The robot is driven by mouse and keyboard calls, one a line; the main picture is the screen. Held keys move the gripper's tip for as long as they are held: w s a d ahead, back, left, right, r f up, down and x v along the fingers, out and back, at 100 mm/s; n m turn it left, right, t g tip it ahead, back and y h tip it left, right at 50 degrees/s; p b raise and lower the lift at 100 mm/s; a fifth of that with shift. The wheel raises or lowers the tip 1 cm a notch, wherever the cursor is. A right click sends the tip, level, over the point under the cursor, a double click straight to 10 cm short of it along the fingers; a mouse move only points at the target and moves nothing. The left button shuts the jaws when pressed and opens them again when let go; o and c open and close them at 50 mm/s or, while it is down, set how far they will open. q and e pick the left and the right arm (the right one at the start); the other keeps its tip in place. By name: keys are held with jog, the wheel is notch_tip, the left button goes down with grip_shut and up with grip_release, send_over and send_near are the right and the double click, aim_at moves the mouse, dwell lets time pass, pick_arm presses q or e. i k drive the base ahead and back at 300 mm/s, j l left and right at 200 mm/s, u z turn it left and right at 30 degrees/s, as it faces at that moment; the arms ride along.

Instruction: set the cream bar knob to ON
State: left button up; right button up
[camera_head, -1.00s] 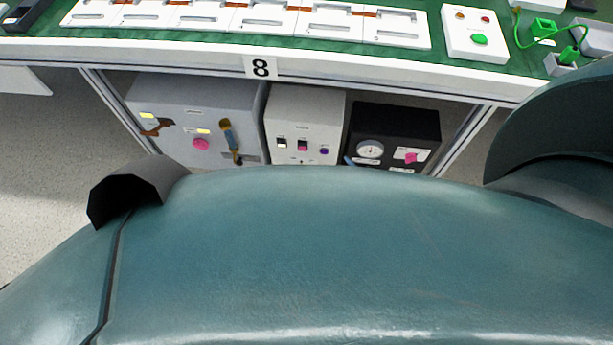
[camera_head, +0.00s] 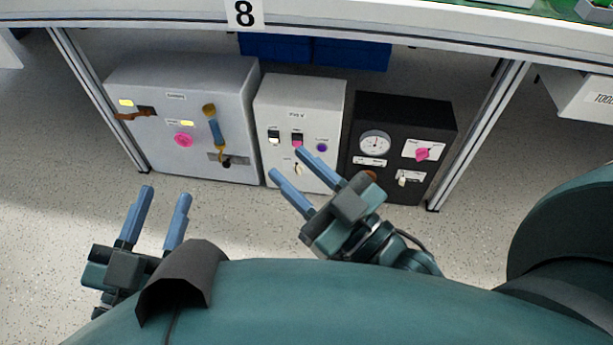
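A small cream knob (camera_head: 298,169) shows low on the front of the white box (camera_head: 322,105), between the fingers of my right gripper (camera_head: 287,163) in the picture. Another small pale bar-shaped knob (camera_head: 402,180) is low on the right of the black box (camera_head: 405,125). I cannot tell which is the cream bar knob, and their ON marks are too small to read. My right gripper is open and empty in front of the white box; contact cannot be told. My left gripper (camera_head: 167,193) is open and empty, below and left of the boxes.
The grey box (camera_head: 235,85) on the left carries a pink knob (camera_head: 183,140) and a blue-and-brown handle (camera_head: 214,127). The black box has a dial (camera_head: 375,143) and a pink knob (camera_head: 422,154). Table legs stand both sides; the tabletop edge (camera_head: 350,28) overhangs the boxes.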

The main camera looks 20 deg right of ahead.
aim_at(298, 167)
jog(key=i+j+z, duration=0.15)
jog(key=j+z, duration=0.75)
jog(key=j, duration=0.45)
jog(key=i+j+z, duration=0.15)
jog(key=j, duration=0.4)
jog(key=i+j, duration=0.1)
jog(key=j, duration=0.2)
jog(key=i+j, duration=0.15)
jog(key=j, duration=0.15)
jog(key=i+j, duration=0.1)
jog(key=j, duration=0.2)
jog(key=i, duration=0.15)
